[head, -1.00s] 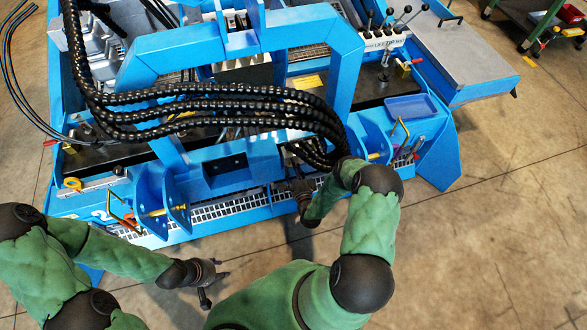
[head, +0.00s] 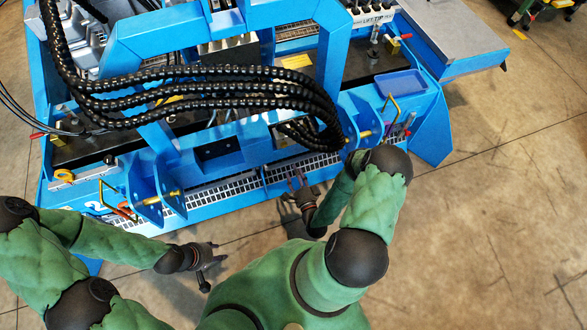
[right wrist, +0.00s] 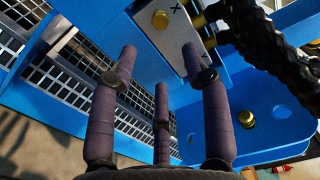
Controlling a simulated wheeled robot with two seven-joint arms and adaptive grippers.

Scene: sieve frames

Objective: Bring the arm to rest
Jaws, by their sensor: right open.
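My right gripper (head: 298,186) is open and empty in the head view, close to the near edge of the blue machine (head: 218,155). Its three dark fingers (right wrist: 160,68) stand apart in the right wrist view, with nothing between them. Behind them are a blue beam, a perforated strip and a light plate with brass fittings. My left gripper (head: 208,262) is over the floor at the lower left of the head view, apart from the machine. Its fingers are too small and dark to show whether it is open.
Thick black hoses (head: 200,90) loop across the machine's frame above my right gripper. Yellow handles (head: 390,102) and a blue tray (head: 400,84) are on its right side. A black corrugated hose (right wrist: 265,45) is close by at upper right. The floor (head: 480,220) at right is clear.

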